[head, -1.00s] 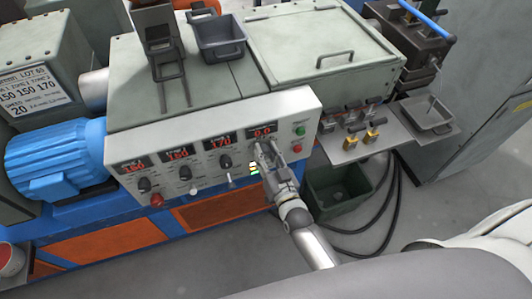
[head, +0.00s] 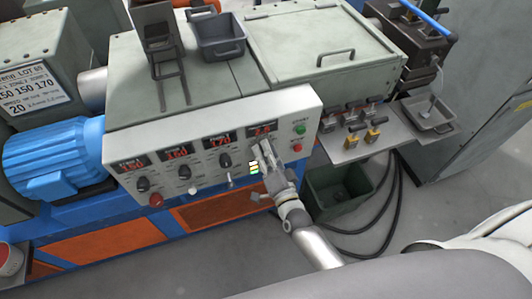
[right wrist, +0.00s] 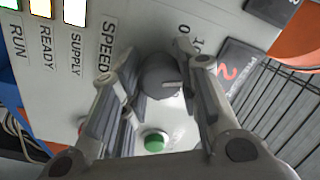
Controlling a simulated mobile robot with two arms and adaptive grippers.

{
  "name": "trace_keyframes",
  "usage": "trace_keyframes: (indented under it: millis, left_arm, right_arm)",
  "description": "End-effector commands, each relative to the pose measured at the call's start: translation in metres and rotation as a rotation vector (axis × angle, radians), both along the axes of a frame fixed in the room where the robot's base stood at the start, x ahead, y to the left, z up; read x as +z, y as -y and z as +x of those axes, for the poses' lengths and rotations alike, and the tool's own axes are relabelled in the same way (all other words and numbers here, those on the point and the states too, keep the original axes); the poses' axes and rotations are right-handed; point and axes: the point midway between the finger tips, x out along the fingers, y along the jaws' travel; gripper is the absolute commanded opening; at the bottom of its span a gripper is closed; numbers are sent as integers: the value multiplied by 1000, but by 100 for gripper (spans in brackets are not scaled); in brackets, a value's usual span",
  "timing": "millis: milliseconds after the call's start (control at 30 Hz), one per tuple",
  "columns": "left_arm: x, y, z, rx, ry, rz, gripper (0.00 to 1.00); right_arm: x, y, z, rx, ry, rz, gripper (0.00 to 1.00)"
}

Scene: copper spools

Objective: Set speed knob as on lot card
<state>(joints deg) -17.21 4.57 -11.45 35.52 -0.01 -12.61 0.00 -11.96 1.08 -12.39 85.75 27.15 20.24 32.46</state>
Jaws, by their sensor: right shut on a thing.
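The speed knob (right wrist: 158,78) is a round grey dial on the pale control panel (head: 293,101), beside the SPEED label (right wrist: 106,48) in the right wrist view. My right gripper (head: 264,150) reaches up to it and hides it in the head view. In the right wrist view its fingers (right wrist: 160,68) are shut on the knob from both sides. The lot card (head: 40,82) at the left shows 150, 150, 170 and a large 20. My left gripper is out of view.
Three more knobs with red displays sit left on the panel, above a red button (head: 156,200). A green button (head: 300,129) and a red button (head: 297,148) are close right of my gripper. A shelf (head: 350,148) with several small parts juts out farther right.

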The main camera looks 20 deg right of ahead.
Motion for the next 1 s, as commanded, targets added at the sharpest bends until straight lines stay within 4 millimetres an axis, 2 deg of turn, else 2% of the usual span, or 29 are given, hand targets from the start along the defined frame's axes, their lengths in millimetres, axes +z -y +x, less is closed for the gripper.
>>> trace_keyframes:
  millis: [300, 767, 800, 967, 1000]
  left_arm:
    - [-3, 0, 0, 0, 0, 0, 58]
    - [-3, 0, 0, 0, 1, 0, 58]
    - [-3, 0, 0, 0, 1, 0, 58]
    - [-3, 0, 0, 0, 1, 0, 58]
    - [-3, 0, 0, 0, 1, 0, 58]
  right_arm:
    - [-1, 0, 0, 0, -5, 93, 6]
    - [-1, 0, 0, 0, -5, 105, 6]
    - [-1, 0, 0, 0, -5, 105, 32]
    - [-1, 0, 0, 0, -5, 104, 53]
    - [-1, 0, 0, 0, -5, 104, 53]
